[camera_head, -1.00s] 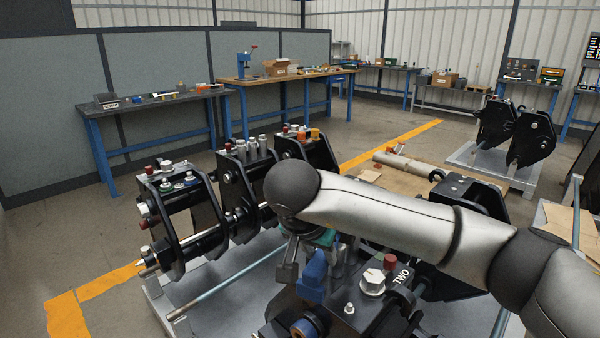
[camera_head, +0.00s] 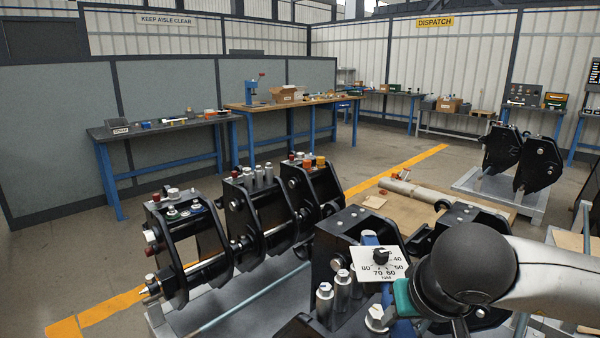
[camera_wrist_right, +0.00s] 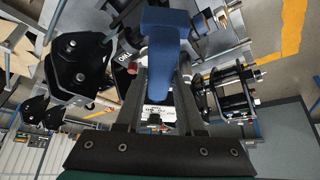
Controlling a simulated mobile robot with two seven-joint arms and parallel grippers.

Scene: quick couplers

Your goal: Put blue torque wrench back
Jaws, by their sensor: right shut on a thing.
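The blue torque wrench shows as a thick blue handle (camera_wrist_right: 160,50) between the fingers of my right gripper (camera_wrist_right: 162,68) in the right wrist view. The fingers are shut on it. In the head view, a white dial plate with numbers (camera_head: 380,265) and a black knob is at the lower right, with blue (camera_head: 369,238) behind it. I cannot tell how the plate joins the wrench. My dark wrist joint and the green gripper body hide the fingers and most of the wrench there. My left gripper is not in view.
Black coupler brackets (camera_head: 181,238) with coloured caps stand at left. Silver-topped bolts (camera_head: 342,290) stand beside the dial, close to my right gripper. A black coupler pair (camera_head: 520,155) stands on a pallet at far right. Workbenches (camera_head: 160,126) line the walls.

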